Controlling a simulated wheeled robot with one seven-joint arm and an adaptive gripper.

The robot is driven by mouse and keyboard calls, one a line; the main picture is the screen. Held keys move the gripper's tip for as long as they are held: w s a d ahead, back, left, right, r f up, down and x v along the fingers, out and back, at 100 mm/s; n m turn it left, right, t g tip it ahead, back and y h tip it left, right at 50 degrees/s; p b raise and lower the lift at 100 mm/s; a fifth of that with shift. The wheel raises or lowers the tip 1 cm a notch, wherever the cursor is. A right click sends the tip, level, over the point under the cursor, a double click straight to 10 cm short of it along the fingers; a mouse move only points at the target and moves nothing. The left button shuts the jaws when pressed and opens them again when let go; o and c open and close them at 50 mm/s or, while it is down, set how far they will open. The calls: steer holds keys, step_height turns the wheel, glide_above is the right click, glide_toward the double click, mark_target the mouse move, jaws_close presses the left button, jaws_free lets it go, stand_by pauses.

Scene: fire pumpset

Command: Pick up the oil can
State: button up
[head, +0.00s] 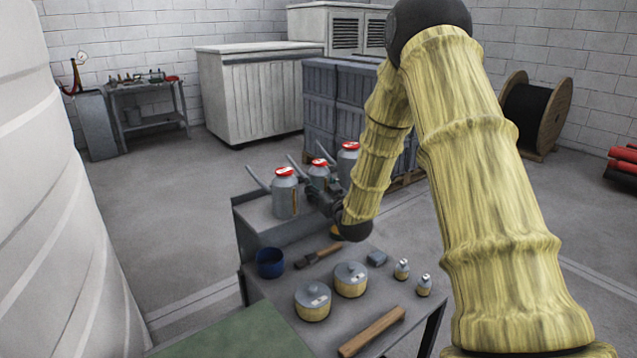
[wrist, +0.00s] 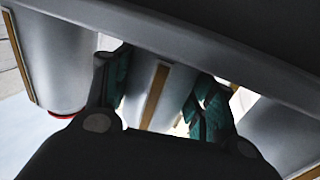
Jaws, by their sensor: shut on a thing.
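Several grey oil cans with red caps and long spouts stand on the raised back shelf of the workbench in the head view: a front-left can (head: 285,197), a middle can (head: 318,174) and a back-right can (head: 347,163). My gripper (head: 325,197) is beside the middle can. In the wrist view, the teal finger pads of my gripper (wrist: 162,92) lie on either side of the middle can (wrist: 137,92), shut on it. Other cans show close at left (wrist: 62,60) and right (wrist: 275,135). Whether the held can touches the shelf is hidden.
On the lower bench top (head: 255,293) are a blue cup (head: 270,263), a brush (head: 318,256), two round tins (head: 313,301), two small bottles (head: 402,269) and a wooden handle (head: 372,331). Grey crates (head: 335,100) stand behind. The neighbouring cans leave little side room.

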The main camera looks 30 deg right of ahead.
mark_target(323, 179)
steer(key=shift+r, duration=0.15)
steer(key=shift+r+b, duration=0.35)
steer(key=shift+r, duration=1.05)
steer(key=shift+s+a+r, duration=0.15)
steer(key=shift+s+r, duration=0.05)
steer(key=shift+s, duration=0.05)
steer(key=s+a+b, duration=0.1)
steer(key=s+a, duration=0.2)
steer(key=s, duration=0.4)
steer(key=s+a+r+b, duration=0.1)
steer(key=s+a, duration=0.2)
steer(key=s, duration=0.4)
steer(key=shift+a+r, duration=0.25)
steer(key=shift+a, duration=0.1)
